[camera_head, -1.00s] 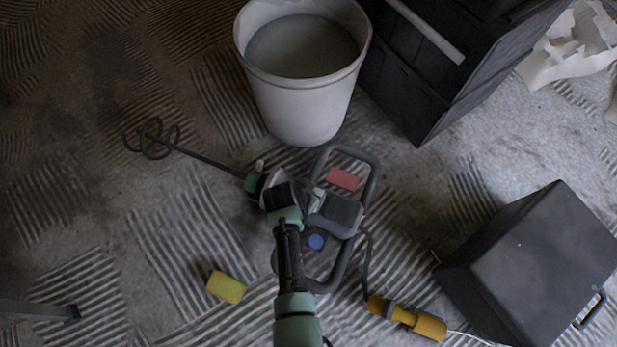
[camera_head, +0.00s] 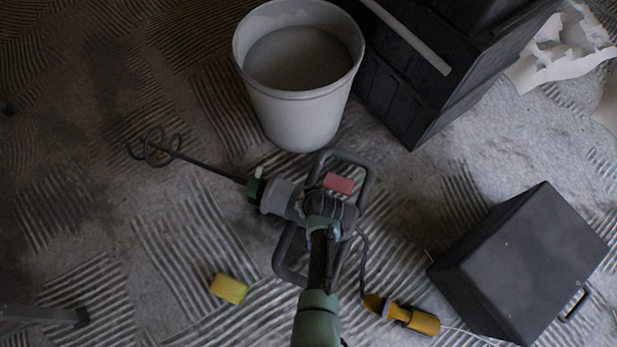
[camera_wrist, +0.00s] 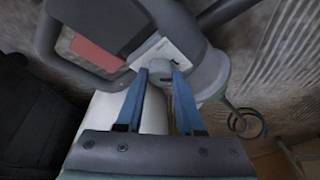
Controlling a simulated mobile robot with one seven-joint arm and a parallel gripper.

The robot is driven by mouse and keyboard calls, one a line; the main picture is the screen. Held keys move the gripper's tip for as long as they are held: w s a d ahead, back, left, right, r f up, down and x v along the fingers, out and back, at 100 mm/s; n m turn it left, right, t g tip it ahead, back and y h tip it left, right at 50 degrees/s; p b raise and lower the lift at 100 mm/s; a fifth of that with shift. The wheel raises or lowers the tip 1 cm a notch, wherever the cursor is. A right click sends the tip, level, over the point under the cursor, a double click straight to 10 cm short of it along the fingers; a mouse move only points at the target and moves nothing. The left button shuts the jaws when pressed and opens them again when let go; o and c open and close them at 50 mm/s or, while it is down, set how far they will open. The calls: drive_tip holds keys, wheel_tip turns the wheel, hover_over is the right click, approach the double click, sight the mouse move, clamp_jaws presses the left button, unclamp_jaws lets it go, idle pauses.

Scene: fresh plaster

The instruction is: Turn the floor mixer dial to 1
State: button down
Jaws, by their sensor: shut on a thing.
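The floor mixer (camera_head: 281,198) lies on the floor, with a grey body, a dark looped handle frame and a shaft ending in a spiral paddle (camera_head: 155,148). Its dial (camera_wrist: 156,76) is a small grey knob on a pale plate in the wrist view. The blue fingers of my gripper (camera_wrist: 161,76) stand on either side of the knob and are shut on it. The plate's markings are too small to read. In the head view my arm covers the dial and my fingers.
A white bucket (camera_head: 305,116) of grey liquid stands behind the mixer, beside stacked dark cases (camera_head: 395,90). A black box (camera_head: 520,265) is at right. A yellow cable connector (camera_head: 412,318) and yellow sponge (camera_head: 229,288) lie in front. A red block (camera_head: 339,183) is at the handle frame.

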drive_tip(key=shift+n+g, duration=0.3)
drive_tip(key=shift+n, duration=0.6)
drive_tip(key=shift+y, duration=0.3)
drive_tip(key=c, duration=0.5)
unclamp_jaws()
drive_tip(key=p+v, duration=0.8)
drive_tip(key=v, duration=0.5)
drive_tip(key=shift+s+p, duration=0.1)
drive_tip(key=shift+p, duration=0.2)
drive_tip(key=shift+f, duration=0.1)
